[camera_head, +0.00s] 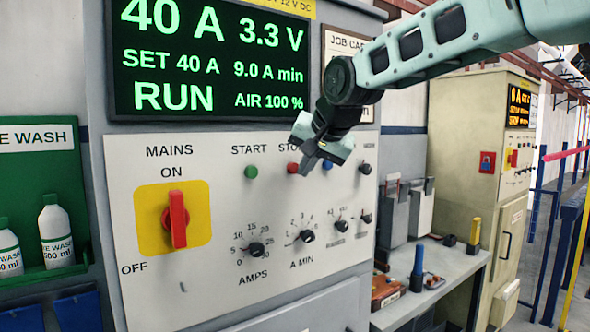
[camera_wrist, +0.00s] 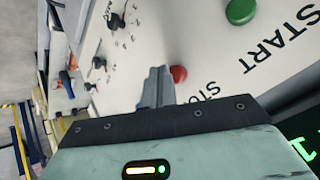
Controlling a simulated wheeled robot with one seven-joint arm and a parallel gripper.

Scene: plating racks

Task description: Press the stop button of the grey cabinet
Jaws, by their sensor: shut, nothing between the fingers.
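The grey cabinet (camera_head: 115,145) fills the left and middle of the head view, with a pale control panel on its front. Its stop button, small, round and red (camera_head: 293,168), sits under the partly covered STOP label, right of the green start button (camera_head: 251,172). My gripper (camera_head: 308,166) is shut and empty, in front of the panel close to the stop button. In the wrist view the red stop button (camera_wrist: 178,74) shows just beside the shut fingertips (camera_wrist: 157,80); I cannot tell whether they touch it. The green start button (camera_wrist: 240,11) is farther off at the top.
The display (camera_head: 210,60) above reads RUN, 40 A. A red mains switch (camera_head: 178,220) points to ON at left. A blue button (camera_head: 327,165) and several black knobs (camera_head: 306,236) are near my gripper. A beige cabinet (camera_head: 465,135) and a bench (camera_head: 440,282) stand at right.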

